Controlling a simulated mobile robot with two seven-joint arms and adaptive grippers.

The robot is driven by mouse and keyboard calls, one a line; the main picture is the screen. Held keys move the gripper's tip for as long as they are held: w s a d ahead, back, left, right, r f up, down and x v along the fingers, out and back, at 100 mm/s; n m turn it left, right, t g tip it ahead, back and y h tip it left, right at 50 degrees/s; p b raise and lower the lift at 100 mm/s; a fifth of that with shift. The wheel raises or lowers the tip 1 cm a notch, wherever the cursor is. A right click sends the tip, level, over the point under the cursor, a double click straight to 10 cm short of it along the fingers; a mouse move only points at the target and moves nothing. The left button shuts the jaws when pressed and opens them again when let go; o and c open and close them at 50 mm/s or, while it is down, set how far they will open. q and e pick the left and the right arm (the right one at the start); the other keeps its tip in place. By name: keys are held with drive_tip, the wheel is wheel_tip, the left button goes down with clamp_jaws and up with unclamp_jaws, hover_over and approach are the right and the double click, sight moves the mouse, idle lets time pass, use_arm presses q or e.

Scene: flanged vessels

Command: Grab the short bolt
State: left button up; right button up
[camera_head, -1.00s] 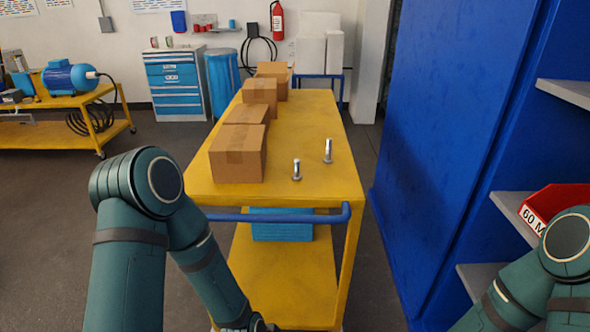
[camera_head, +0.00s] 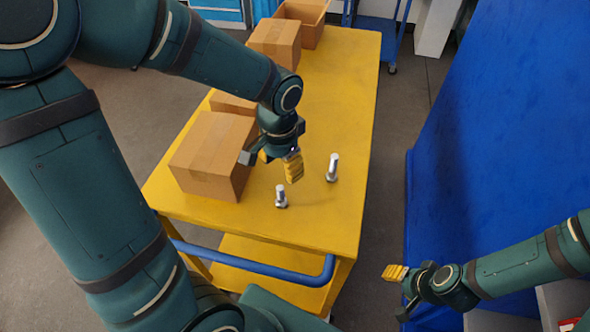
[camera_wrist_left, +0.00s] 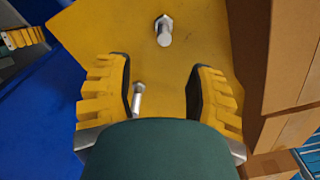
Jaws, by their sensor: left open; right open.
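My left gripper (camera_head: 272,162) is open and empty above the cart, just behind the short bolt and beside the front box. In the left wrist view, the short bolt (camera_wrist_left: 164,30) appears beyond the open fingers (camera_wrist_left: 160,85), near the top. The longer bolt (camera_wrist_left: 138,98) appears between them, close to one finger. My right gripper (camera_head: 398,290) is open and empty, right of the cart.
A closed cardboard box (camera_head: 212,155) stands left of my left gripper, with more boxes (camera_head: 276,42) along the cart's left side. A blue handle (camera_head: 260,267) runs along the front. A blue cabinet (camera_head: 500,130) stands at right. The cart's right rear is clear.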

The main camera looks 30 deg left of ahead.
sight(281, 198)
use_arm(q)
drive_tip(key=shift+w+a, duration=0.1)
drive_tip(key=shift+w, duration=0.1)
drive_tip(key=f, duration=0.2)
drive_tip(key=f+b, duration=0.1)
drive_tip(key=f, duration=0.4)
drive_tip(key=shift+s, duration=0.25)
drive_tip(key=shift+a+f+b, duration=0.15)
drive_tip(key=shift+f+b, duration=0.5)
drive_tip(key=shift+f, duration=2.45)
drive_tip(key=shift+o, duration=0.2)
clamp_jaws()
